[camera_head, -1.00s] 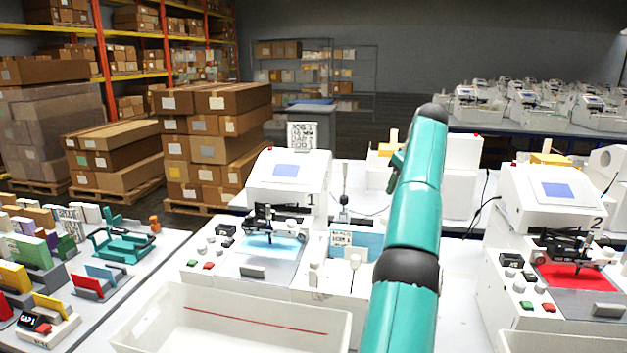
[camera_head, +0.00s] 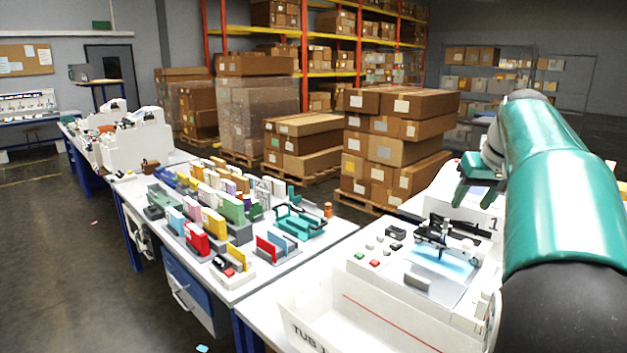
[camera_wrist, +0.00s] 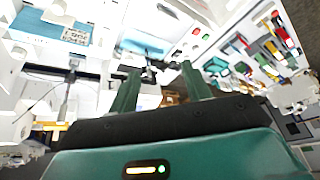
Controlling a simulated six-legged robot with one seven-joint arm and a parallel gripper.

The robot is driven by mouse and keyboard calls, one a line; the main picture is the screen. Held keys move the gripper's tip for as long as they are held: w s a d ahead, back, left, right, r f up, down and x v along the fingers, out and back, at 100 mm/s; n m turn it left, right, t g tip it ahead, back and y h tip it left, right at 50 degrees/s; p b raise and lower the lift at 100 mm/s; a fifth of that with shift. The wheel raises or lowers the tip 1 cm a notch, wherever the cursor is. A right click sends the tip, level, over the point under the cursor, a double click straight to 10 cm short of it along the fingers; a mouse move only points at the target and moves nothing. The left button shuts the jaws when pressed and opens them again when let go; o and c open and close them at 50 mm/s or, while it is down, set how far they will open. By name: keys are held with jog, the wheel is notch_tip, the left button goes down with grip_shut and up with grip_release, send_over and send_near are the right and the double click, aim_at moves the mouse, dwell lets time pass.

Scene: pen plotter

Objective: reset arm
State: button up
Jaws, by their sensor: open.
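My teal arm rises at the right of the head view. Plotter 1 is white, with a black pen carriage and a pale blue plate. Its right side is hidden behind my arm in the head view. In the wrist view the plotter's blue plate (camera_wrist: 150,45) shows beyond the fingertips.
A white tub (camera_head: 330,330) stands at the front of the plotter table. A table left of it holds many coloured blocks (camera_head: 215,205) and a teal caddy (camera_head: 298,222). Stacked cardboard boxes (camera_head: 390,140) stand behind. The floor at left (camera_head: 60,250) is mostly clear.

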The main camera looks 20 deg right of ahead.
jog(key=s+a+f+n, duration=0.1)
jog(key=s+a+f, duration=0.15)
jog(key=a, duration=0.95)
jog(key=s+a+f+n, duration=0.1)
jog(key=s+a+f, duration=0.15)
jog(key=a, duration=0.85)
jog(key=s+a+f+n+y, duration=0.1)
jog(key=s+a+f+n, duration=0.1)
jog(key=s+a+f, duration=0.9)
notch_tip(320, 180, down, 2)
jog(key=shift+s+a+f+t, duration=0.25)
jog(key=shift+a+t, duration=0.15)
jog(key=shift+a, duration=0.85)
jog(key=shift+r, duration=0.1)
jog(key=shift+c, duration=1.2)
jog(key=shift+d, duration=0.2)
